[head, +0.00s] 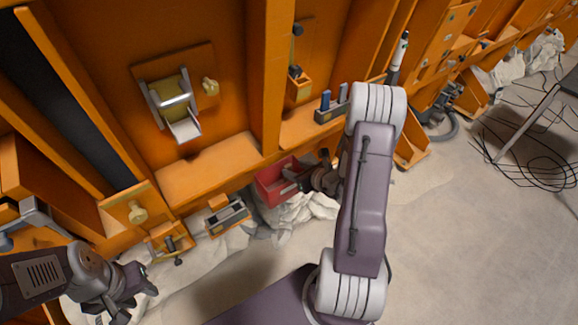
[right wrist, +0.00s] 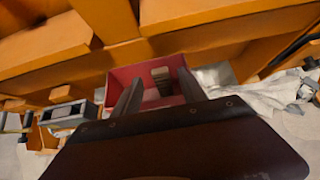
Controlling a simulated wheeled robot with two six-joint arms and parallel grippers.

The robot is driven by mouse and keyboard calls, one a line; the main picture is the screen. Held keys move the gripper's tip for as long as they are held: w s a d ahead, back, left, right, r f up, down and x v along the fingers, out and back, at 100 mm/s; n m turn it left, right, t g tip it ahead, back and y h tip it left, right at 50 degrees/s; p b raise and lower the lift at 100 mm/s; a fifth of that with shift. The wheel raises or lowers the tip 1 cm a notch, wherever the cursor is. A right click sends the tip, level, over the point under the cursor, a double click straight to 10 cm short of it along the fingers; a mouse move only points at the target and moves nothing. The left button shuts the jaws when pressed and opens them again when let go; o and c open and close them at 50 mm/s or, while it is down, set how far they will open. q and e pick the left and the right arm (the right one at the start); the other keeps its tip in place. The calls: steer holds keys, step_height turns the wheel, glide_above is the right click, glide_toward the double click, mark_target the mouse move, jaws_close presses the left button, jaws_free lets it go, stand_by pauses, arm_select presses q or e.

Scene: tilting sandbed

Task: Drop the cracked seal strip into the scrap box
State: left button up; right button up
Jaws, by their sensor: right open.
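The scrap box (head: 265,190) is a small red open box on the orange frame's lower edge in the head view. It also shows in the right wrist view (right wrist: 119,74). My right gripper (right wrist: 160,78) is open, with its two fingers apart over the box's opening. A small brownish-grey piece (right wrist: 161,76), which looks like the seal strip, shows inside the box between the fingers. I cannot tell whether it touches them, and no crack can be made out. My left gripper (head: 138,290) is low at the left, apart from the box; its jaw opening is unclear.
A grey-fitted tray (head: 228,216) and an orange holder (head: 170,242) stand left of the box. Pale rubble (head: 300,210) lies below it. A holder with blue pieces (head: 331,106) sits on the ledge above. Orange frame walls rise behind; open floor (head: 450,230) lies to the right.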

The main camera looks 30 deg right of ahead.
steer(key=p+v, duration=0.3)
steer(key=v, duration=0.2)
steer(key=s+a+r+n+g+y, duration=0.2)
steer(key=a+n+g+y, duration=0.15)
steer(key=a+n, duration=0.4)
steer(key=s+a+r+n+g+y, duration=0.15)
steer(key=a+n+y, duration=0.25)
steer(key=a, duration=0.6)
steer(key=s+a+n+g+h, duration=0.2)
steer(key=s+a+n+g, duration=0.2)
steer(key=s+n+g, duration=0.5)
steer(key=d+r+n+t+h+p, duration=0.1)
steer(key=d+n+h, duration=0.4)
steer(key=n, duration=0.9)
steer(key=shift+w+d+r+t+h, duration=0.35)
steer(key=shift+r+t+h, duration=0.2)
steer(key=shift+r+t, duration=0.5)
